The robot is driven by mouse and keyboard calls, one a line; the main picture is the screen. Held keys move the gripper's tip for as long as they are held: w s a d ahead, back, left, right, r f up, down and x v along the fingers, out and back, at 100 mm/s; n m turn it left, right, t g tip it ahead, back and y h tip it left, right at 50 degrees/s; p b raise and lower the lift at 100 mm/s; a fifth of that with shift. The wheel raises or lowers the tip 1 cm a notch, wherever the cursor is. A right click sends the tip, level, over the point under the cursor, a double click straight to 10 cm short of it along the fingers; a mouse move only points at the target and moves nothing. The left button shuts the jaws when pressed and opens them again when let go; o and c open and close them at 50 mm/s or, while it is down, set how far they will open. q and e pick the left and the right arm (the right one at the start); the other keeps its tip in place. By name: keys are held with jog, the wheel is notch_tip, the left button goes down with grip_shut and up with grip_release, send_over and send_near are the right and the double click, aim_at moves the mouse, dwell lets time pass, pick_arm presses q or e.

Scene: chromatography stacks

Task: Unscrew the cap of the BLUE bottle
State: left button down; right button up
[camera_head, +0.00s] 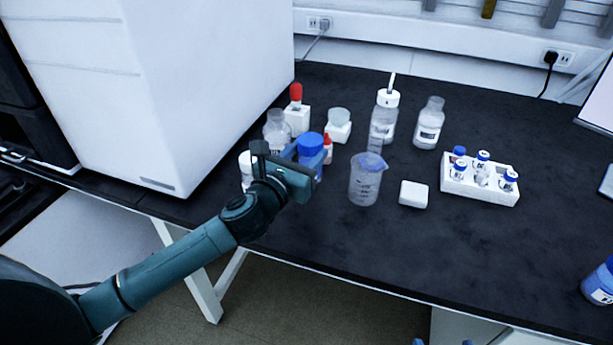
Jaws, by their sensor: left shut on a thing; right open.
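A bottle with a blue cap (311,143) stands at the left of the black bench among other containers. My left gripper (305,158) is shut on this bottle, with its blue fingers just below or at the lower edge of the cap. The gripper hides much of the bottle's body. The cap sits on the bottle. A second blue bottle (598,284) with a white label is cut off at the right edge. The tips of my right gripper (443,342) barely show at the bottom edge, apart and empty.
A beaker (366,180), a small white block (413,194) and a white vial rack (480,190) stand to the right. Clear bottles and a red-topped dropper (296,94) stand behind. A large white instrument (190,80) is at left. The bench's front middle is free.

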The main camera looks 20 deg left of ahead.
pick_arm(q)
notch_tip(320, 180, down, 4)
jog(key=shift+r+b, duration=0.25)
jog(key=shift+b, duration=0.45)
jog(key=shift+f, duration=0.35)
pick_arm(e)
jog(key=shift+s+d+r+t, duration=0.25)
jog(key=shift+d+t, duration=0.05)
jog(key=shift+d, duration=0.05)
pick_arm(q)
jog(key=shift+f, duration=0.15)
jog(key=c, duration=0.7)
grip_release()
